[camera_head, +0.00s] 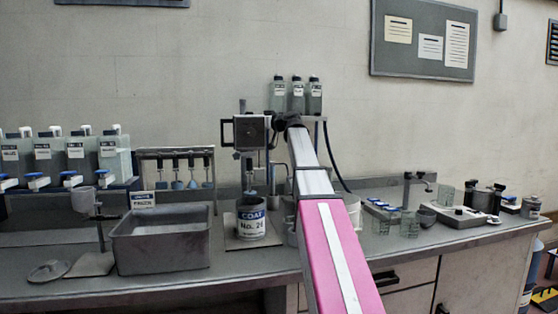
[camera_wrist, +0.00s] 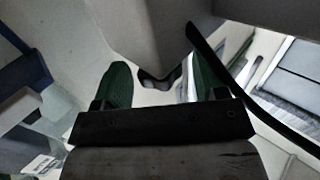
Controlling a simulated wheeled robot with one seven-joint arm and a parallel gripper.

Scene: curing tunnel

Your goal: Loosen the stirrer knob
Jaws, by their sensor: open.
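The stirrer (camera_head: 250,132) has a grey box-shaped head with a dark square frame on its left. It stands above a can (camera_head: 251,222) labelled COAT. My gripper (camera_head: 284,122) is at the right side of the stirrer head, at the end of my pink and grey arm. In the wrist view my gripper (camera_wrist: 162,82) has two green fingertips spread apart. A grey housing (camera_wrist: 140,35) fills the top of that view. A small dark part, perhaps the knob (camera_wrist: 158,82), shows at its lower end between the fingertips. I cannot tell whether they touch it.
A grey basin (camera_head: 160,240) and a rack of hanging tools (camera_head: 178,155) stand to the left. Several bottles (camera_head: 297,95) stand on a shelf behind my gripper. Glassware and small instruments (camera_head: 472,215) stand on the bench at the right. A dark cable (camera_wrist: 225,70) runs beside the right fingertip.

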